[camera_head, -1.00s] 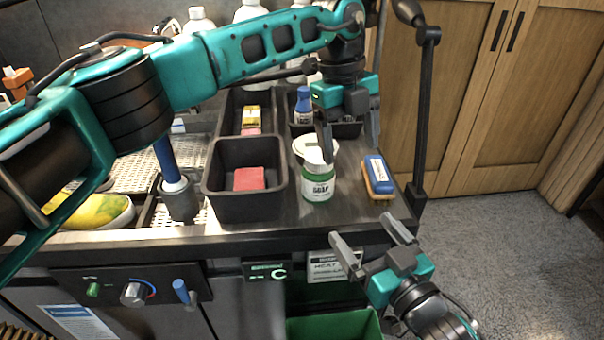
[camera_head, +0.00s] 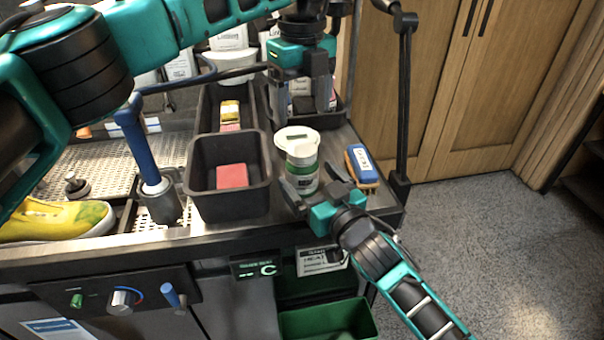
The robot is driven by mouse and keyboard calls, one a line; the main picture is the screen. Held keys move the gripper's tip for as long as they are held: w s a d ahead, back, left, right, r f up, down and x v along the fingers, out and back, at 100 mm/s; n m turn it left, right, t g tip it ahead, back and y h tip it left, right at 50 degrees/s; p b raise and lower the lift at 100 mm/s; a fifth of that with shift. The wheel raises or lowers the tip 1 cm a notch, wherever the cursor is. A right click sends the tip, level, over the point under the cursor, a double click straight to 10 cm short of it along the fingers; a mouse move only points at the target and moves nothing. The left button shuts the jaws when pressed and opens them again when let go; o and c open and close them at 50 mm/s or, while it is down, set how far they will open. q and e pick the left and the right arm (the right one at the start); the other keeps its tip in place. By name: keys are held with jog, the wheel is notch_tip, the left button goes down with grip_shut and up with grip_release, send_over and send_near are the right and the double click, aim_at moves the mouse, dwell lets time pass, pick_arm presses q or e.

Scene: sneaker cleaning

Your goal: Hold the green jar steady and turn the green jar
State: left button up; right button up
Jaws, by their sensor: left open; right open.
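The green jar (camera_head: 303,178), with a white lid and green label, stands upright near the counter's front right. My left gripper (camera_head: 303,114) is open and points down, above and behind the jar, with nothing held. The jar's lower part is partly hidden by my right gripper.
A blue and orange brush (camera_head: 361,165) lies right of the jar near the counter edge. A black bin (camera_head: 206,203) with a red block (camera_head: 232,176) stands to the left. A yellow sneaker (camera_head: 62,218) lies far left. A green bin (camera_head: 328,318) is below.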

jog(key=shift+x, duration=1.05)
jog(key=shift+c, duration=0.4)
